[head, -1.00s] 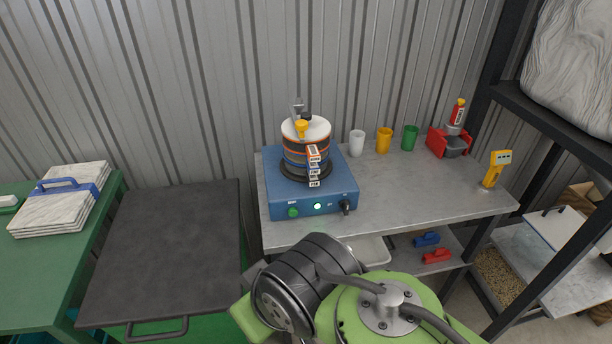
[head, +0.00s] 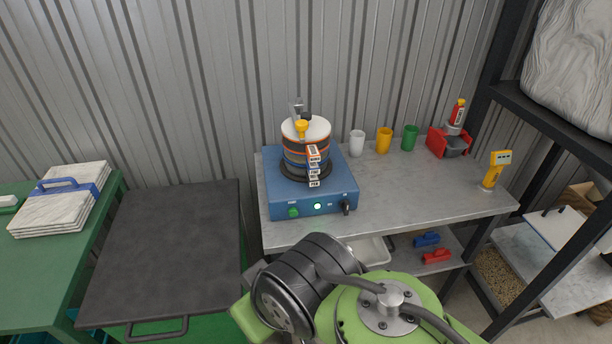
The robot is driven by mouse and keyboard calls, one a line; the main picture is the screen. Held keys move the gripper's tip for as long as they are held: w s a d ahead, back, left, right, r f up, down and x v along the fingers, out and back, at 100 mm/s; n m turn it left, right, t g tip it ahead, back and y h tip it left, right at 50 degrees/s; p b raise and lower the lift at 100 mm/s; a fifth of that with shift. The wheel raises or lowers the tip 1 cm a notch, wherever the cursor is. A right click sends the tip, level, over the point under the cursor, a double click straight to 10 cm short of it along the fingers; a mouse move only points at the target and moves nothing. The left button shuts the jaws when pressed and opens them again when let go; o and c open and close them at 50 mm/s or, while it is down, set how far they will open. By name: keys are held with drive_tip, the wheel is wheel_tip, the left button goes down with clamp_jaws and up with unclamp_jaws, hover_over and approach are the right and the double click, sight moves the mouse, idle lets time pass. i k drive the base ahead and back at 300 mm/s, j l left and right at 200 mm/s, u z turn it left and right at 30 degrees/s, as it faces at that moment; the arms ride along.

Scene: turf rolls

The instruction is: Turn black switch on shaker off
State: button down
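The blue shaker (head: 325,203) stands on the left part of the grey table. A stack of sieves (head: 305,150) with a white lid and a yellow clamp knob sits on top of it. On its front face are a green button (head: 293,212) at the left, a lit round lamp (head: 317,206) in the middle and the black switch (head: 346,207) at the right. The switch's exact setting is too small to read. My green and black arm rises from the bottom of the picture in front of the table. My gripper's fingers do not show.
White, yellow and green cups (head: 384,141) stand behind the shaker's right side. A red holder (head: 448,143) and a yellow handheld device (head: 495,170) are farther right. A dark cart (head: 165,250) stands left.

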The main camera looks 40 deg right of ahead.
sight(344, 205)
drive_tip(key=z, duration=1.35)
